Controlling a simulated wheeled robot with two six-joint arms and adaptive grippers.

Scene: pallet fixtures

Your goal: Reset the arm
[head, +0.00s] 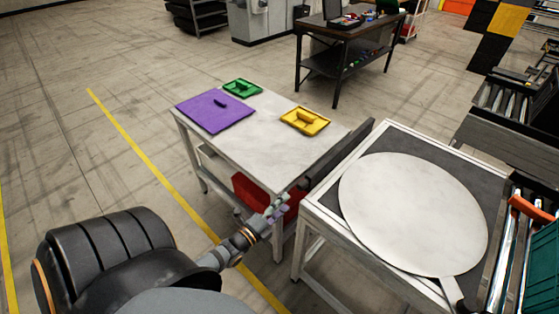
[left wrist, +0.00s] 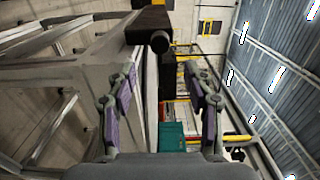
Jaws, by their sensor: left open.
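My left arm comes in from the lower left of the head view. My left gripper (head: 277,207) is beside the near end of the white table (head: 265,145), close to its front corner in the picture. In the left wrist view, the left gripper (left wrist: 163,82) has its two purple-padded fingers spread apart, with nothing between them. The end of a dark bar (left wrist: 150,25) shows just past the fingertips there. Whether the fingers touch the table cannot be told. My right gripper is in neither view.
On the white table are a purple mat (head: 205,118) with a small dark piece, a green tray (head: 236,90) and a yellow tray (head: 295,125). A red bin (head: 245,190) is below. A second table at right holds a large round plate (head: 415,210). A conveyor (head: 510,110) stands behind.

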